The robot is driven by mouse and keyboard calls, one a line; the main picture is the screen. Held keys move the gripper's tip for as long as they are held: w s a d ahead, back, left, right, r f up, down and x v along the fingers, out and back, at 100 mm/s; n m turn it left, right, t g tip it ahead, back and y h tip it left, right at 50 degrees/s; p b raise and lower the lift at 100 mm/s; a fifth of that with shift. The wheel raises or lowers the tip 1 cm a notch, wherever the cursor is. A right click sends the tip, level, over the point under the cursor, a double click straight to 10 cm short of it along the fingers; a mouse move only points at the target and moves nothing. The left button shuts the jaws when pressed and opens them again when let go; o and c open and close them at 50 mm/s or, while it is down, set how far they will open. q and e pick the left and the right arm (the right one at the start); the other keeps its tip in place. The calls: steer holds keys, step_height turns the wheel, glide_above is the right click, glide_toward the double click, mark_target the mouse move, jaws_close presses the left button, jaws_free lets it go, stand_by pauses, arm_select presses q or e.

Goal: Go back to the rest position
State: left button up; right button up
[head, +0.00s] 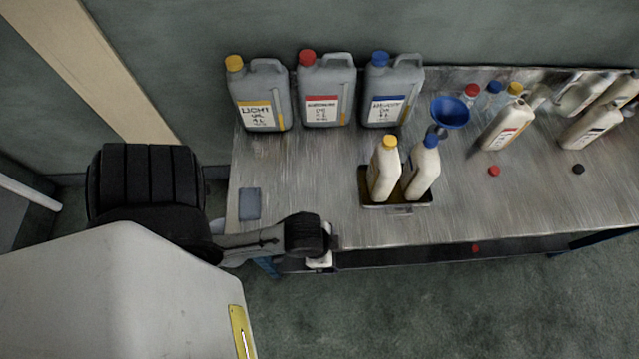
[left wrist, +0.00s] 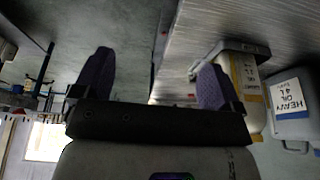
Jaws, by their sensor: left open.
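My left arm comes in from the left in the head view, and its dark wrist end is at the table's front edge. In the left wrist view my left gripper (left wrist: 154,78) is open, its two dark fingers wide apart with nothing between them. Two cream bottles, one with a yellow cap (head: 384,172) and one with a blue cap (head: 421,172), stand in a small tray (head: 402,209) to the right of that wrist, apart from it. My right gripper is in neither view.
Three grey jugs with yellow (head: 260,97), red (head: 326,92) and blue (head: 391,92) caps stand at the back of the metal table (head: 310,180). A blue funnel (head: 451,112) and more bottles are at right. A blue-grey block (head: 250,204) lies near the left edge.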

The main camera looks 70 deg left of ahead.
arm_select(q)
steer(key=shift+s+a+r+n+y, duration=0.1)
steer(key=shift+s+a+n+y, duration=0.2)
steer(key=shift+s+a+n, duration=0.5)
steer(key=shift+s, duration=0.3)
step_height(320, 180, up, 20)
steer(key=p, duration=1.9)
steer(key=shift+p, duration=0.4)
